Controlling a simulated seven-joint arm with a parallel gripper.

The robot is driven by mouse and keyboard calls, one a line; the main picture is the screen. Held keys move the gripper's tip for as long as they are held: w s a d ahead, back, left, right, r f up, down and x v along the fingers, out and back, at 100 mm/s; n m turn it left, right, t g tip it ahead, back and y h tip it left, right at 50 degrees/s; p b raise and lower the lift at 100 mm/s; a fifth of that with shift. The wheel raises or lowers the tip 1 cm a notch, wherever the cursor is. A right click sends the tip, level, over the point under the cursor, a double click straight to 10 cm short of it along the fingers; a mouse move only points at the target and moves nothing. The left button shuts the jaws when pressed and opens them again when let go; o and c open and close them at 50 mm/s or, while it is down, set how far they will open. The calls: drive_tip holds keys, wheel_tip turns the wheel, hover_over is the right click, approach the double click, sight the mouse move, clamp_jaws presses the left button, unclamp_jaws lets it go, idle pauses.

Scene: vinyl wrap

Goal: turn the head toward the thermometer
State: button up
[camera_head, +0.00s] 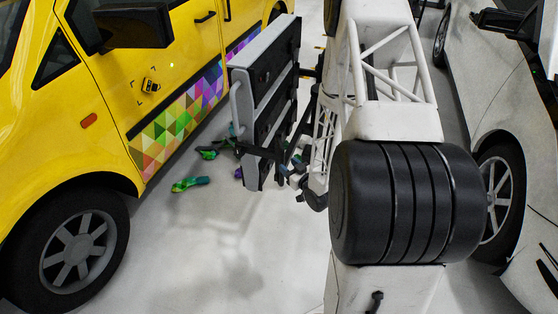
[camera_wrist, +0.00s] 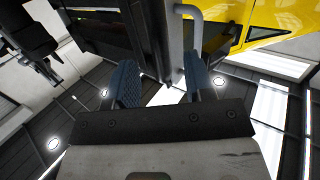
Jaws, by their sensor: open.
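A small yellow-and-black device (camera_head: 149,86) shows on the yellow car's door in the head view, inside dark corner marks. It may be the thermometer; it is too small to be sure. It lies left of centre in the upper part of the picture. My gripper (camera_wrist: 160,85) shows in the wrist view with its two blue ridged fingers apart. A grey bar (camera_wrist: 189,12) shows beyond the fingertips; I cannot tell whether it reaches between them. In the head view my gripper is hard to make out among dark parts below the grey cart.
A grey cart with dark panels (camera_head: 265,85) stands between the yellow car (camera_head: 105,75) and my arm. Crumpled colourful vinyl (camera_head: 190,184) lies on the floor. A white car (camera_head: 465,75) stands at right. Pale floor (camera_head: 220,255) is clear at lower centre.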

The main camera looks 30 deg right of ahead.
drive_tip(key=shift+s+d+f+t, duration=0.15)
drive_tip(key=shift+s+f+t, duration=0.25)
drive_tip(key=shift+s+f, duration=0.35)
drive_tip(key=shift+w+f, duration=0.1)
drive_tip(key=shift+w, duration=0.1)
drive_tip(key=w+a, duration=0.1)
drive_tip(key=w, duration=0.6)
drive_tip(key=shift+w+a, duration=0.25)
drive_tip(key=shift+w, duration=0.05)
clamp_jaws()
